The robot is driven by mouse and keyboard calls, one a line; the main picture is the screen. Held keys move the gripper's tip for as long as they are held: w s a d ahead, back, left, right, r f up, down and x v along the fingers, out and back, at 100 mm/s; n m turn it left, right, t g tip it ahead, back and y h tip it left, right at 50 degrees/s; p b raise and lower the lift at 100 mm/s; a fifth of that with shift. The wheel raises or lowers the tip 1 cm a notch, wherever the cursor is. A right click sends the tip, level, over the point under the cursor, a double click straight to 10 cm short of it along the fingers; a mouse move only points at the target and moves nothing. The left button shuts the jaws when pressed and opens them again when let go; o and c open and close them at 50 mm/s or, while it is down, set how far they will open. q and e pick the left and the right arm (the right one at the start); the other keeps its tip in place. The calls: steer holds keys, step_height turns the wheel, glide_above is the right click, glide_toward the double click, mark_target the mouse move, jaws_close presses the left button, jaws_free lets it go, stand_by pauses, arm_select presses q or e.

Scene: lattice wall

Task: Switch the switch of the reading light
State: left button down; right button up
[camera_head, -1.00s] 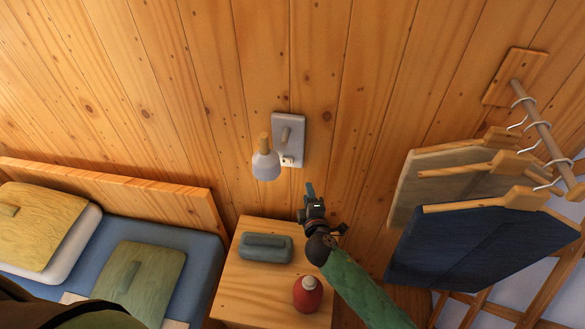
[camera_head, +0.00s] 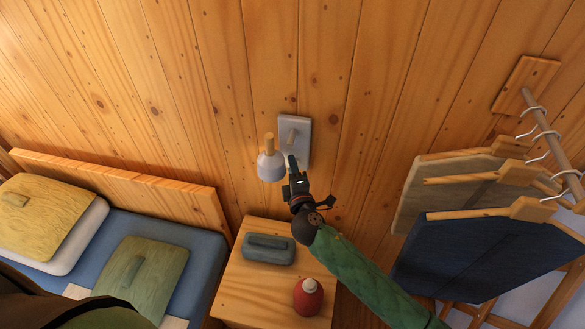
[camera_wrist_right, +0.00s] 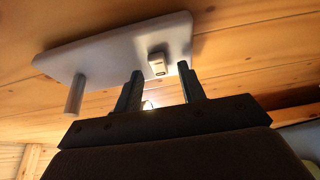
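The reading light is a grey wall plate (camera_head: 301,130) with a wooden arm and a pale lamp shade (camera_head: 271,167). The plate (camera_wrist_right: 100,50) also shows in the right wrist view, with a peg standing out at its left. The switch (camera_wrist_right: 157,64) is a small pale block near the plate's right end; my gripper hides it in the head view. My right gripper (camera_head: 292,164) is at the lower part of the plate, just right of the shade. In the wrist view its two fingers (camera_wrist_right: 160,88) are apart, with the switch ahead between them and nothing held. My left gripper is not in view.
A nightstand (camera_head: 235,292) below carries a grey case (camera_head: 269,248) and a red bottle (camera_head: 308,297). A bed (camera_head: 202,266) with cushions is at the left. Clothes on hangers (camera_head: 470,260) hang from a rail at the right. The wooden wall above the lamp is clear.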

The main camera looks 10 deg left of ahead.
steer(key=shift+w, duration=0.2)
steer(key=shift+a, duration=0.1)
jaws_close()
steer(key=n+y, duration=0.1)
steer(key=n+g+y, duration=0.1)
steer(key=shift+d+y, duration=0.3)
jaws_free()
